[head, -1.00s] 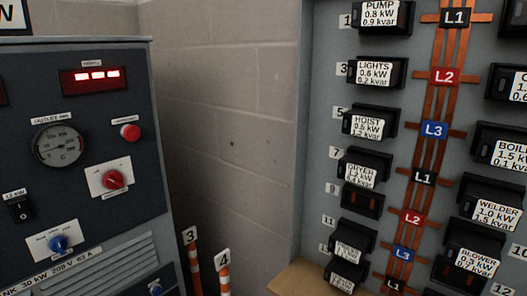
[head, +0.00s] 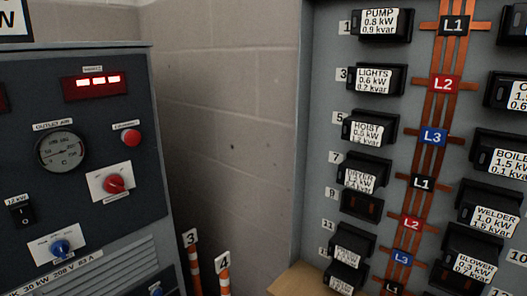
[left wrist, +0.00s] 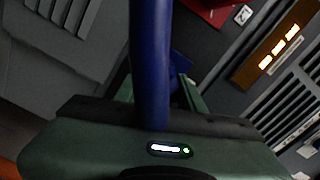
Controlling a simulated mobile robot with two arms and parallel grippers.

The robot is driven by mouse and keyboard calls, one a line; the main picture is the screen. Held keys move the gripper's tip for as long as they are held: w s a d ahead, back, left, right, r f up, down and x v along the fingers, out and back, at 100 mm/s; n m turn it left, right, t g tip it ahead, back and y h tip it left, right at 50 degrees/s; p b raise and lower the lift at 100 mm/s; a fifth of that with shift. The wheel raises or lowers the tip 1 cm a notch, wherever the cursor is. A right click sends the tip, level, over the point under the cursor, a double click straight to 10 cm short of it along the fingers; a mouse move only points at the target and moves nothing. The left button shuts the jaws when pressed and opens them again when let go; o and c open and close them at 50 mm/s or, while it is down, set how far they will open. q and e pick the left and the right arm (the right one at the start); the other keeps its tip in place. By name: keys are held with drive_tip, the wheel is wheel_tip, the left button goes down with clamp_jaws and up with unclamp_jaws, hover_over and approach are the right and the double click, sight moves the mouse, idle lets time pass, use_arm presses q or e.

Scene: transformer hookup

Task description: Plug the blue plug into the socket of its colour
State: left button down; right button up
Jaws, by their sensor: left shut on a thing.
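In the left wrist view, a thick blue cylinder (left wrist: 150,60), which looks like the blue plug or its cable, runs from the top edge down to my gripper. My left gripper (left wrist: 158,92) is shut on it, with parts of the green fingers showing on either side. The far end of the plug is hidden. A darker blue piece (left wrist: 181,68) shows just behind the cylinder. No blue socket can be made out in either view. My right gripper is in neither view.
In the head view, a dark control cabinet (head: 100,185) with gauge and knobs stands left. A grey breaker panel (head: 318,105) with labelled breakers and copper bars stands right. Orange-banded posts numbered 3 (head: 194,268) and 4 (head: 224,281) stand between them.

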use_arm(q)
drive_tip(key=c, duration=0.8)
unclamp_jaws()
drive_tip(key=shift+r, duration=0.1)
drive_tip(key=shift+p+v, duration=0.5)
drive_tip(key=shift+v, duration=0.9)
drive_tip(key=shift+p+v, duration=0.3)
drive_tip(key=shift+v, duration=0.7)
drive_tip(key=shift+s, duration=0.1)
drive_tip(key=shift+d, duration=0.1)
